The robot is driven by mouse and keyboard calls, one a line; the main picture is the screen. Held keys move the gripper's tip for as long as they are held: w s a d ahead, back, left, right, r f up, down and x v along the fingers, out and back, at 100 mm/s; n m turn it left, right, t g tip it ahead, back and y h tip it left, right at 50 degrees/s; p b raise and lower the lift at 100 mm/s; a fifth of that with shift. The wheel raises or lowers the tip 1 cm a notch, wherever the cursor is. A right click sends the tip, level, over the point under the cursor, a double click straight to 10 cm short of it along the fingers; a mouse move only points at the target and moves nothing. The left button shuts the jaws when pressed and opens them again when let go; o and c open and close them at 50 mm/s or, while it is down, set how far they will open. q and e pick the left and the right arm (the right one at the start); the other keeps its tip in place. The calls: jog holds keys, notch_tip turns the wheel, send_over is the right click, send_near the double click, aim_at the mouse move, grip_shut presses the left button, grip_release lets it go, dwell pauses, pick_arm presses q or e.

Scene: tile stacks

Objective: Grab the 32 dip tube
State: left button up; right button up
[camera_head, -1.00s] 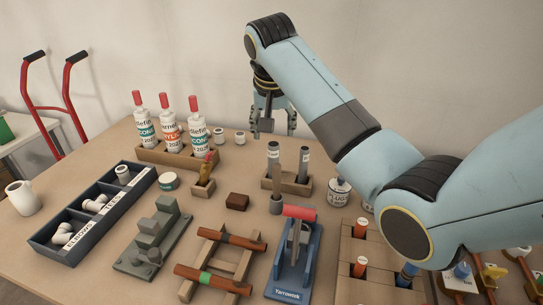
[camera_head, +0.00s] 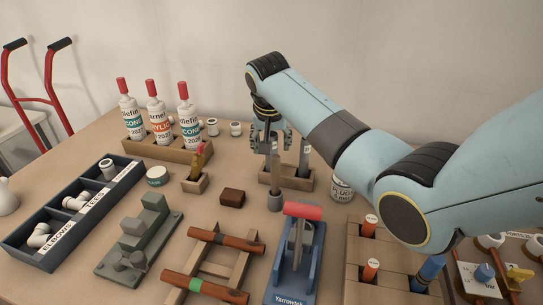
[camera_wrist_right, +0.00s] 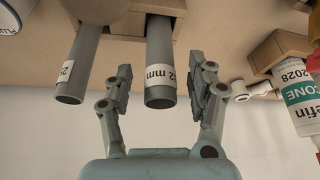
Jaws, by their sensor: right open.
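The wider grey dip tube (camera_head: 275,172) stands upright at the left of a small wooden holder. In the right wrist view this tube (camera_wrist_right: 160,62) has a white label, partly hidden, on which "2 mm" can be read. My right gripper (camera_head: 271,141) is open, with its fingers on either side of this tube's upper end. In the right wrist view the open gripper (camera_wrist_right: 160,80) shows a gap between each finger and the tube. A thinner grey tube (camera_wrist_right: 78,65) stands beside it, outside the fingers; it also shows in the head view (camera_head: 304,158). My left gripper is out of view.
The wooden holder (camera_head: 295,183) carries both tubes. A labelled white can (camera_head: 342,187) is close to its right. A blue stand with a red handle (camera_head: 302,211) is in front. A wooden box of bottles (camera_head: 190,151) is at the back left. A brown block (camera_head: 232,197) lies left.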

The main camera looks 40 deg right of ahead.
jog(key=shift+x, duration=1.2)
grip_shut()
jog(key=shift+r, duration=0.2)
